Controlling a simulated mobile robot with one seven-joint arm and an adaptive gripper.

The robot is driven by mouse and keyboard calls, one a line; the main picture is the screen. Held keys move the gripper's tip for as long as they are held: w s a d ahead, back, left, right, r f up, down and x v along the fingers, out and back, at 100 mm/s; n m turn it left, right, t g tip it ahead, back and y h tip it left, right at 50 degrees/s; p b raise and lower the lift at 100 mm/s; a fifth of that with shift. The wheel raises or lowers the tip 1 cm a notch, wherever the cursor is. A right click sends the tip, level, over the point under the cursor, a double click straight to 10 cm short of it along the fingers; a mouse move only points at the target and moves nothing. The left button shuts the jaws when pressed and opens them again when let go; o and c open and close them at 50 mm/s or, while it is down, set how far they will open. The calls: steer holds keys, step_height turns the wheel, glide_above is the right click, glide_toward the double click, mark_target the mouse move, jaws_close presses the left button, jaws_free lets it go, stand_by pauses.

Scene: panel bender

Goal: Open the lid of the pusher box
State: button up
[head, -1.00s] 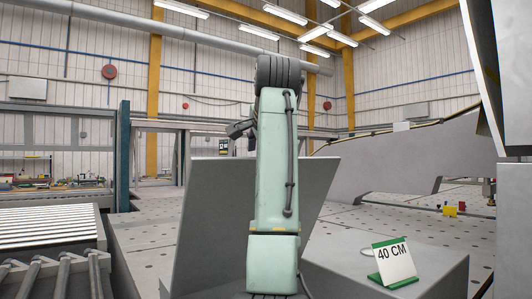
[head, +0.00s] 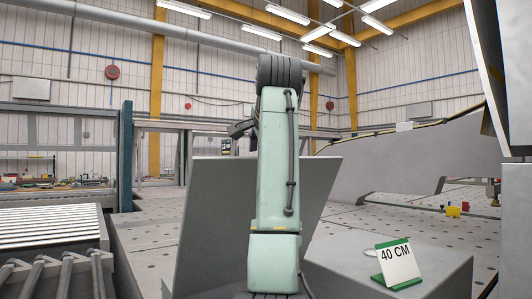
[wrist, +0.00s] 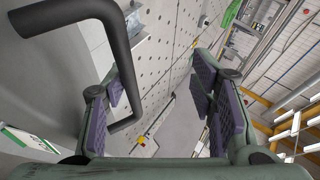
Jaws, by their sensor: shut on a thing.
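A large flat grey lid (head: 215,205) stands tilted up behind my arm in the head view. A light grey box (head: 445,262) is at its right, partly hidden by my arm. In the wrist view, a thick dark bent handle (wrist: 122,60) sticks out from a grey surface at the left. My gripper (wrist: 163,62) is around the handle's bar, which lies against the left finger's purple pads. The right finger looks well apart from the bar. In the head view my fingers cannot be made out clearly; a dark part of my arm's end shows above the lid.
A green-edged "40 CM" sign (head: 395,263) stands on the box. A roller conveyor (head: 50,230) is at the left. A perforated machine table (head: 400,212) spreads behind, with a small yellow block (head: 453,211). A large grey machine part rises at the right.

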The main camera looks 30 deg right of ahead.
steer(key=o, duration=1.1)
steer(key=shift+w+a+f+y, duration=0.15)
steer(key=shift+w+f+y, duration=0.15)
steer(key=shift+w+f, duration=0.75)
steer(key=shift+w, duration=0.3)
steer(key=shift+c, duration=1.3)
steer(key=shift+s+r, duration=0.35)
steer(key=shift+r, duration=0.05)
steer(key=shift+c, duration=0.7)
steer(key=shift+f, duration=0.1)
